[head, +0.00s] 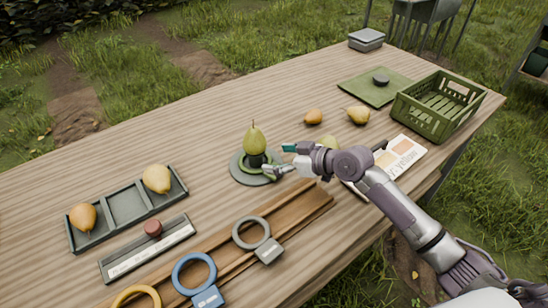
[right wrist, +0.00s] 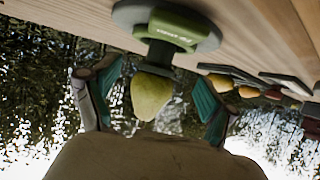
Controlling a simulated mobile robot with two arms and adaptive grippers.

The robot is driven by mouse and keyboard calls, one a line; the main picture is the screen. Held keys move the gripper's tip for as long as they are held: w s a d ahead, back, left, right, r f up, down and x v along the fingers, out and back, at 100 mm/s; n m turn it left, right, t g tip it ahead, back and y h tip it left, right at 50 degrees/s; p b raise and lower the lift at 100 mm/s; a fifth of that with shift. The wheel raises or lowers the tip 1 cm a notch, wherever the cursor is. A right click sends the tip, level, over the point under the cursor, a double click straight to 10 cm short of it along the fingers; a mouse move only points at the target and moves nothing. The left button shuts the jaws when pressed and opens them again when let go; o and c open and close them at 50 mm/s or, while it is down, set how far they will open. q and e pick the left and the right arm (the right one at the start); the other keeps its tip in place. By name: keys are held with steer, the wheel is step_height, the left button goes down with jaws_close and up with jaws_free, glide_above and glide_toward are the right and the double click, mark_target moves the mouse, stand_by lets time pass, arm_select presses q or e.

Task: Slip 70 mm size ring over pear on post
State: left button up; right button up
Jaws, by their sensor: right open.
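A green pear (head: 254,141) sits upright on a dark post (head: 256,160) that rises from a round grey base (head: 239,176). The green size ring (head: 244,166) lies low around the post, below the pear, with its tab toward my right gripper. In the right wrist view, upside down, the pear (right wrist: 152,97) hangs below the post cup, and the ring's label (right wrist: 176,28) shows near the base. My right gripper (head: 283,159) is open beside the post; its teal-padded fingers (right wrist: 158,92) appear on either side of the pear, apart from it. My left gripper is not in view.
Grey (head: 241,243), blue (head: 178,272) and yellow (head: 122,298) rings lie along a wooden rack (head: 310,207). A compartment tray (head: 126,205) holds two pears at left. Loose pears, an open booklet (head: 407,148) and a green crate (head: 429,120) are at right.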

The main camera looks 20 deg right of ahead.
steer(key=v, duration=1)
steer(key=shift+s+d+r, duration=0.1)
steer(key=shift+s, duration=0.05)
